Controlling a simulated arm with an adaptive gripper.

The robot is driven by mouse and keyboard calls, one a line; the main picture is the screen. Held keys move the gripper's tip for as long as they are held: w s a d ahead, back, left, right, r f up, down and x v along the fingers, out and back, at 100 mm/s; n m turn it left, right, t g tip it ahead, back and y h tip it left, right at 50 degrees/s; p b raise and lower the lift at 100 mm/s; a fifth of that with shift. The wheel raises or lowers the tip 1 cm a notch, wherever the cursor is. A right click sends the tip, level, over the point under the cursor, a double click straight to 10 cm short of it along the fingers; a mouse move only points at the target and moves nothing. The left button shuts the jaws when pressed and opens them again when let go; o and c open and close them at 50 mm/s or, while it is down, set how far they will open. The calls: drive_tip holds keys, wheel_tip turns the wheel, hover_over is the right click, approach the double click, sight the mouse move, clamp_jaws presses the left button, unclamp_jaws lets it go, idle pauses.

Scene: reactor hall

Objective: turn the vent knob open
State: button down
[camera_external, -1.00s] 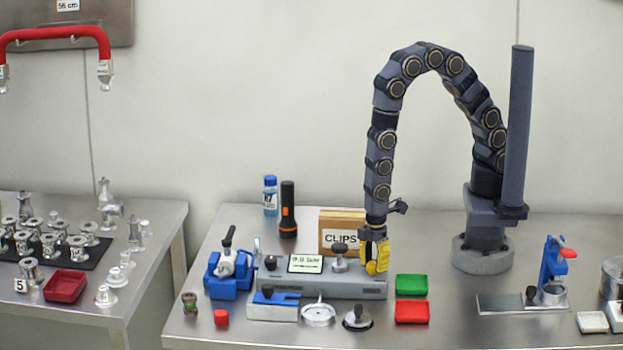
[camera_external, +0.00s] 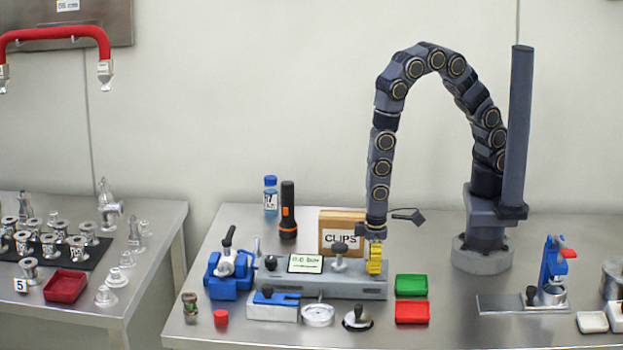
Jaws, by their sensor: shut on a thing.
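My gripper (camera_external: 375,262) has yellow fingers and points straight down over the right end of a long grey box (camera_external: 350,287). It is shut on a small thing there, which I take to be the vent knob. The fingers hide the knob, so its angle cannot be read. The box also carries a display panel (camera_external: 306,263), a grey knob (camera_external: 340,258) left of my gripper and a black knob (camera_external: 270,262) at its left end.
A cardboard CLIPS box (camera_external: 341,226) stands close behind my gripper. Green (camera_external: 411,284) and red (camera_external: 412,311) trays lie just to its right. A blue device (camera_external: 230,275), a flashlight (camera_external: 288,210) and a bottle (camera_external: 270,195) stand to the left. Table between trays and metal plate is clear.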

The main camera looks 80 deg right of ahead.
idle(0.3)
drive_tip(key=c, duration=0.7)
unclamp_jaws()
wheel_tip(320, 180, up, 12)
idle(0.5)
